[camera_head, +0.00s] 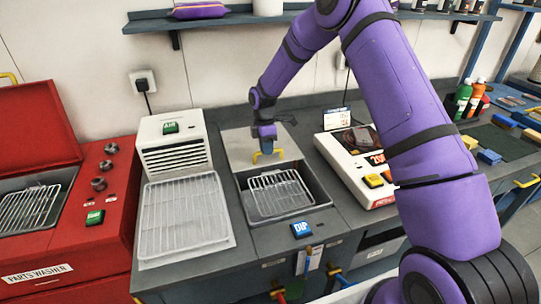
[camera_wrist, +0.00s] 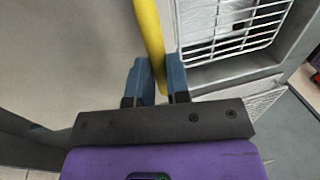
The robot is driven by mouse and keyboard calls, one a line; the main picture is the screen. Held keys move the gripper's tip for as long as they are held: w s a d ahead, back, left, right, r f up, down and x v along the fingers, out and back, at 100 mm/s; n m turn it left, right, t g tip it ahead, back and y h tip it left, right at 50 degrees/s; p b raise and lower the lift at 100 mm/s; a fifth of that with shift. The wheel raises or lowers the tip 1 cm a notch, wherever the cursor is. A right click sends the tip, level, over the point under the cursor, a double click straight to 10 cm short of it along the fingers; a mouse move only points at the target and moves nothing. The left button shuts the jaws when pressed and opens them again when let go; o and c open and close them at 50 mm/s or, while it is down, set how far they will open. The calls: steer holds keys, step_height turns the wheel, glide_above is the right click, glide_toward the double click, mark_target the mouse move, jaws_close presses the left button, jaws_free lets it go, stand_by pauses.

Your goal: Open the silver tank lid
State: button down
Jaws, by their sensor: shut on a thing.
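The silver tank lid (camera_head: 242,145) stands raised at the back of the dip tank (camera_head: 297,214) in the head view, and the tank's opening shows in front of it. A wire basket (camera_head: 278,190) sits inside the tank. The lid's yellow handle (camera_head: 276,153) is at its front edge. My gripper (camera_head: 267,148) is at this handle. In the wrist view, the blue fingers of my gripper (camera_wrist: 158,80) are shut on the yellow handle (camera_wrist: 148,35), with the grey lid surface (camera_wrist: 70,70) to the left.
A white air unit (camera_head: 172,150) and a wire rack (camera_head: 182,215) stand left of the tank. A red parts washer (camera_head: 112,190) is farther left. A white device with coloured buttons (camera_head: 350,160) stands to the right. A blue DIP button (camera_head: 301,230) is in front.

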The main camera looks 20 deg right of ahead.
steer(key=shift+w, duration=0.65)
steer(key=c, duration=1.1)
jaws_free()
step_height(320, 180, up, 11)
steer(key=w, duration=0.2)
steer(key=shift+f, duration=0.2)
